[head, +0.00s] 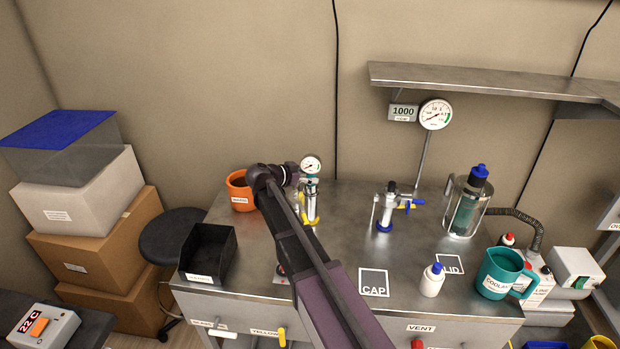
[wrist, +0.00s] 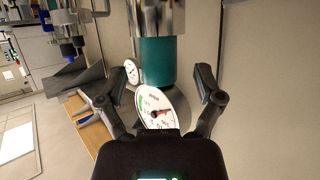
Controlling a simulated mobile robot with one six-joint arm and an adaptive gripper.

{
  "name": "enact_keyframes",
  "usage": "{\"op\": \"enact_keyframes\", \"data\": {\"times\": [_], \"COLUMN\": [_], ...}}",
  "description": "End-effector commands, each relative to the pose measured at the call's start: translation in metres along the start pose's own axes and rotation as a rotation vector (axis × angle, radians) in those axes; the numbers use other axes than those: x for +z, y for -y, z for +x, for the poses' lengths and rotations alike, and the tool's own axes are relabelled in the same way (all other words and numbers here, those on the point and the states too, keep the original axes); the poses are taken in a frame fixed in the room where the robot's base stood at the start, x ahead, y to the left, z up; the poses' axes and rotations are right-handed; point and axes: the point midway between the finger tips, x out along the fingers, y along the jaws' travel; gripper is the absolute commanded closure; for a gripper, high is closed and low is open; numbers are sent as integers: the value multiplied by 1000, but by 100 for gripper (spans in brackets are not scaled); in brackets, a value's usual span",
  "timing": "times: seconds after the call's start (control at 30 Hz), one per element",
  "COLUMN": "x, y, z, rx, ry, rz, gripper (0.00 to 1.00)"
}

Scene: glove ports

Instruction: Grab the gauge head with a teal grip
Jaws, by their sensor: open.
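The gauge head (head: 311,165) has a round white dial and stands on a metal fitting at the back of the bench. Its teal grip (wrist: 163,62) shows in the wrist view below a shiny metal body, with the white dial (wrist: 158,108) closer to my gripper's palm. My gripper (wrist: 152,76) is open, with one finger on each side of the dial and grip in the picture. No finger visibly touches the grip.
An orange mug (head: 239,192) stands close left of my gripper, and a black bin (head: 208,255) nearer the front. A wall gauge (head: 435,114) hangs below the shelf (head: 480,82).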

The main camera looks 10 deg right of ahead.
Motion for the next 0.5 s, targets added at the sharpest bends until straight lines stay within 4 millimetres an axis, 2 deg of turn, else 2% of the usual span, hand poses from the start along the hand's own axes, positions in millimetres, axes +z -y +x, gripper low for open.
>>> {"op": "enact_keyframes", "data": {"times": [0.17,0.5], "x": [1,0], "y": [0,0], "z": [15,16], "rx": [1,0], "ry": [0,0], "rz": [0,0], "gripper": [15,15]}}
